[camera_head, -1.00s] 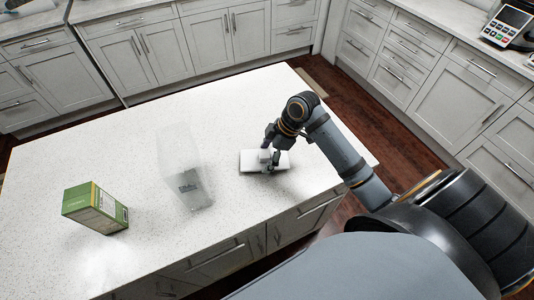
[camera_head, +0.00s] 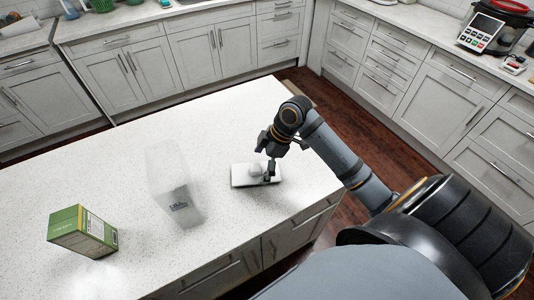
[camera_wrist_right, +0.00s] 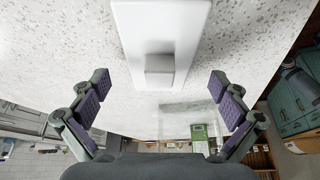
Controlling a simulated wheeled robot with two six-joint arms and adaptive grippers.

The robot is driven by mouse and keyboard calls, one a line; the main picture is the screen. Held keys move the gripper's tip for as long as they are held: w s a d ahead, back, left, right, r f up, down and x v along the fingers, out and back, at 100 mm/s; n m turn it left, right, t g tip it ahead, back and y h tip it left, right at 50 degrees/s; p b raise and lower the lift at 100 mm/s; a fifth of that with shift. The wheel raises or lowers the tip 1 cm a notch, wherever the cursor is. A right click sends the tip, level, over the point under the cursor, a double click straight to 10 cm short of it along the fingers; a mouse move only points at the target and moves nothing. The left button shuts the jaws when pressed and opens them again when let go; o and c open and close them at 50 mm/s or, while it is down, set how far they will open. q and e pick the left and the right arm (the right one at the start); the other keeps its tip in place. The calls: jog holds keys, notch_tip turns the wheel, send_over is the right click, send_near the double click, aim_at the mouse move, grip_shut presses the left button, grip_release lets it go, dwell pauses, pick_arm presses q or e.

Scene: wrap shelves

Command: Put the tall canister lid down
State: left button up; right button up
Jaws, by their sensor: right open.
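The tall canister lid (camera_head: 244,181) is a white rectangular plate with a block-like knob (camera_head: 256,169). It lies flat on the speckled white island top. In the right wrist view the lid (camera_wrist_right: 160,22) is at top centre, with its knob (camera_wrist_right: 159,68) toward me. My right gripper (camera_head: 267,161) is open beside the knob. In the right wrist view the open fingers (camera_wrist_right: 158,87) are spread wide to either side of the knob, with clear gaps and nothing between the pads. The tall clear canister (camera_head: 172,180) stands left of the lid. My left gripper is out of view.
A green box (camera_head: 80,232) stands at the left of the island top (camera_head: 120,165). The counter between the box and canister is clear.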

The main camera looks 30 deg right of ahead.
jog(key=v, duration=1)
jog(key=shift+f, duration=0.1)
